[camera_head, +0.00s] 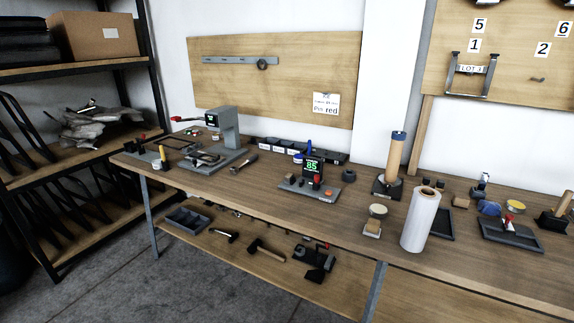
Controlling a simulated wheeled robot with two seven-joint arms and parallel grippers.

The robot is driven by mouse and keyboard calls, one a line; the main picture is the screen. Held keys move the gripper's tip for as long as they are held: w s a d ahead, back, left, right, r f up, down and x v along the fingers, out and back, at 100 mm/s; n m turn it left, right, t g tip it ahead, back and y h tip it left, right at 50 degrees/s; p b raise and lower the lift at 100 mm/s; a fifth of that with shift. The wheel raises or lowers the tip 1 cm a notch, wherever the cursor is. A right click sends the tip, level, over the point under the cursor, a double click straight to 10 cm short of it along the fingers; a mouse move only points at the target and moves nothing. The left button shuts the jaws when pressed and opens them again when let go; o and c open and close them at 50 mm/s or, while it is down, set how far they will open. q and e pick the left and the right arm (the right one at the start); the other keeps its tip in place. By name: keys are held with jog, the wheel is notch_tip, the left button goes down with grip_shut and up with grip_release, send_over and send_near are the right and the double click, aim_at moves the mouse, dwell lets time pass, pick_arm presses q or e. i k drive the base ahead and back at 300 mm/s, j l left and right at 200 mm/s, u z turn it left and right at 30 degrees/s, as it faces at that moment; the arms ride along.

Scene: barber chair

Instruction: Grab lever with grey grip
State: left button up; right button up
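I cannot make out for certain a lever with a grey grip. A grey press-like device (225,128) stands at the left of the workbench, with a red-tipped lever (180,119) sticking out to its left. A small dark-handled tool (248,160) lies on the bench just right of its base. A unit with a green "85" display (313,169) stands mid-bench on a grey plate, with small red and dark parts at its front. A grey tray (510,233) at the right holds a small red-topped piece (508,220). Neither of my grippers is in view.
The wooden workbench (340,222) runs across the view. A white roll (420,220) and a tan cylinder on a dark base (395,158) stand on it at right. A lower shelf (275,272) holds tools. A storage rack (70,70) stands at left; the grey floor in front is clear.

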aim_at(234, 170)
jog(key=j+u, duration=0.1)
jog(key=j, duration=0.75)
jog(key=i+j+z, duration=0.85)
jog(key=j, duration=0.25)
jog(key=i+j+z, duration=0.2)
jog(key=j, duration=0.2)
jog(key=i+j+z, duration=0.2)
jog(key=j, duration=0.2)
jog(key=i+j+z, duration=0.2)
jog(key=j, duration=0.2)
jog(key=k+l, duration=0.05)
